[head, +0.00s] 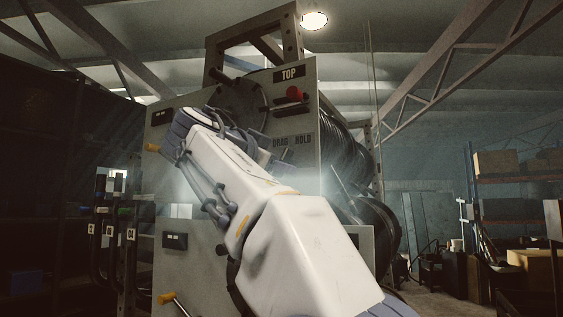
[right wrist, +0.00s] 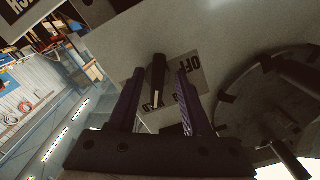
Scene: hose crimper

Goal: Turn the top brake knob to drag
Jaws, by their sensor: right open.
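A grey hose-reel machine (head: 330,115) carries a panel marked TOP (head: 289,74), with DRAG (head: 280,142) and HOLD (head: 303,139) labels lower down. My right arm crosses the head view from the bottom right and covers part of the panel. In the right wrist view, my right gripper (right wrist: 159,80) is open. Its two fingers stand on either side of a dark knob (right wrist: 157,72) with a pale pointer line. I cannot tell whether they touch it. An upside-down OFF label (right wrist: 190,70) lies beside the knob; other lettering is partly hidden. My left gripper is not in view.
A red-ended lever (head: 295,93) sticks out below the TOP label. A round reel part with a rod (right wrist: 270,100) is close on the right in the wrist view. Orange-ended handles (head: 165,298) project at the left. Shelves with boxes (head: 497,163) stand far right.

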